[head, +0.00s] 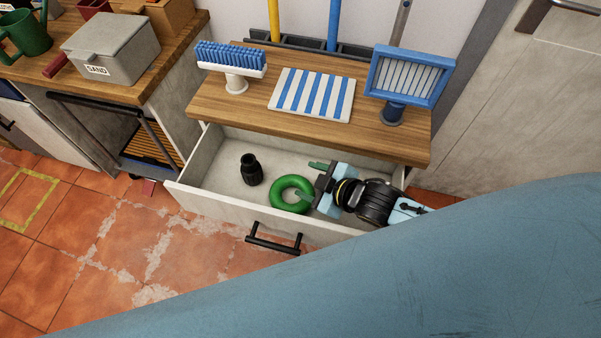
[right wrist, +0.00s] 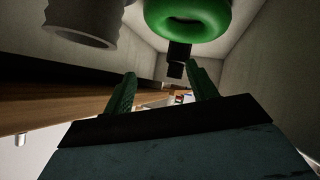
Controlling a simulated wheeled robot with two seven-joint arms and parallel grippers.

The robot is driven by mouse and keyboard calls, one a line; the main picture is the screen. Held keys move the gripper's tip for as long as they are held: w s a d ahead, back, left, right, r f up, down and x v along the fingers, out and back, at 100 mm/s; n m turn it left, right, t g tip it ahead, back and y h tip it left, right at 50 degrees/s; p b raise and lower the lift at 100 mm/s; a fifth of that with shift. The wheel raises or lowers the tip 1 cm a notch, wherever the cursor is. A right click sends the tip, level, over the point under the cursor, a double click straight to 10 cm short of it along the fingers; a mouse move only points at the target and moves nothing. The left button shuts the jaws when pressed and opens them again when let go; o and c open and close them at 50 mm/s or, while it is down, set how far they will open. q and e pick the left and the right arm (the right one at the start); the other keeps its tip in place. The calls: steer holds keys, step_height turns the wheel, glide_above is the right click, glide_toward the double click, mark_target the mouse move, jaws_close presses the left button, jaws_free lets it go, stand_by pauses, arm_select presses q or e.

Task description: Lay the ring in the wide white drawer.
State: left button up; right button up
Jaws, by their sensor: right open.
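The green ring (head: 291,194) lies inside the open wide white drawer (head: 205,194), near its front wall. It also shows at the top of the right wrist view (right wrist: 188,18). My right gripper (head: 309,181) is low over the drawer, just right of the ring, with its fingers pointing left. Its fingers are apart and empty in the right wrist view (right wrist: 162,70). In the head view the nearer fingertip overlaps the ring's right side; I cannot tell whether they touch. My left gripper is not in view.
A small black object (head: 251,169) stands in the drawer, left of the ring. A grey ribbed cylinder (right wrist: 82,20) shows near the right wrist camera. Above the drawer, the wooden top (head: 235,112) bears a blue brush (head: 232,57), a striped cloth (head: 312,94) and a blue-framed item (head: 410,76).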

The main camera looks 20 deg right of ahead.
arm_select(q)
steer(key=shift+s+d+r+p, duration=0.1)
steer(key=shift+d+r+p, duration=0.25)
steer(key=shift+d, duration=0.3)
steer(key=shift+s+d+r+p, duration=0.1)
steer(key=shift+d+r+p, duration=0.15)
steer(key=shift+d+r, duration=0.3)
arm_select(e)
steer(key=v, duration=0.7)
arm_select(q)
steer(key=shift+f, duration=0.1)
